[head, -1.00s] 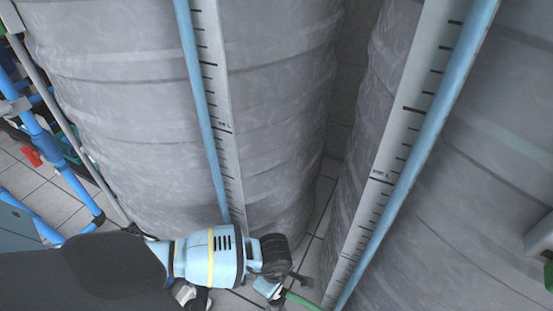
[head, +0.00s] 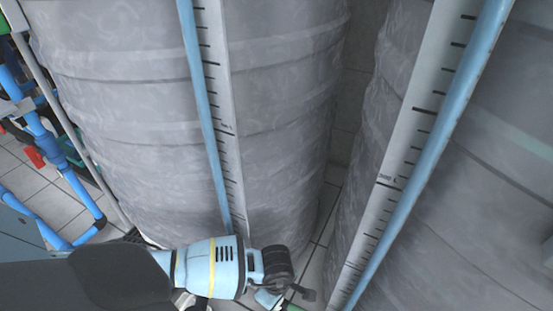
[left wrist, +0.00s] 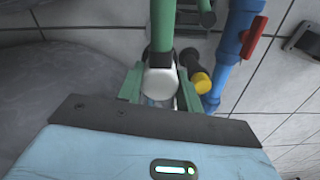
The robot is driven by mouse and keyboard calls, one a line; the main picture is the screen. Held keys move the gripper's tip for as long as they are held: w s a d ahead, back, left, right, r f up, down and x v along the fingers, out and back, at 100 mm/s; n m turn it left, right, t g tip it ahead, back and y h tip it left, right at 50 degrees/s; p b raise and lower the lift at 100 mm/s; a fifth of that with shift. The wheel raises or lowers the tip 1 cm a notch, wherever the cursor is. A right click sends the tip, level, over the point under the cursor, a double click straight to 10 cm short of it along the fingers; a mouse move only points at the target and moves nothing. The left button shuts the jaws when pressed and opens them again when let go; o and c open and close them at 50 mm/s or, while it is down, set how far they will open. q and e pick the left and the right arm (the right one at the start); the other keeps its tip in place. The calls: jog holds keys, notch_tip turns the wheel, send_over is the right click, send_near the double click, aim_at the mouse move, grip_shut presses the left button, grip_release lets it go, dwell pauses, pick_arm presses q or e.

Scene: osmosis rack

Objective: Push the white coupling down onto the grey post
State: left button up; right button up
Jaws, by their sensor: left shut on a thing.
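My left arm comes in from the left in the head view, with the left gripper (head: 270,299) at the bottom edge, low between two tanks. In the left wrist view the green fingers of the left gripper (left wrist: 160,92) are shut on the white coupling (left wrist: 160,80), one on each side. A green pipe (left wrist: 162,28) runs up from the coupling in the picture. I cannot make out the grey post; the coupling and gripper may hide it. My right gripper is in neither view.
Two large grey tanks (head: 100,90) with level scales (head: 400,150) and blue tubes fill the head view, with a narrow gap between. In the left wrist view a blue pipe (left wrist: 232,45) with a red handle (left wrist: 254,37) and a yellow-capped part (left wrist: 201,83) stand right of the coupling.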

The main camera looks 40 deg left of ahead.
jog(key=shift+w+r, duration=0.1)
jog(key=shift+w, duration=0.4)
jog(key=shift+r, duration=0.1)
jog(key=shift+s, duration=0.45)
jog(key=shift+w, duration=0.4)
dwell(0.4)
pick_arm(q)
jog(key=shift+f, duration=0.45)
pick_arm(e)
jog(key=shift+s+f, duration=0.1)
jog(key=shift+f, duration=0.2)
pick_arm(q)
jog(key=o, duration=1.1)
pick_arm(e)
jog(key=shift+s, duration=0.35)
pick_arm(q)
jog(key=shift+r, duration=0.15)
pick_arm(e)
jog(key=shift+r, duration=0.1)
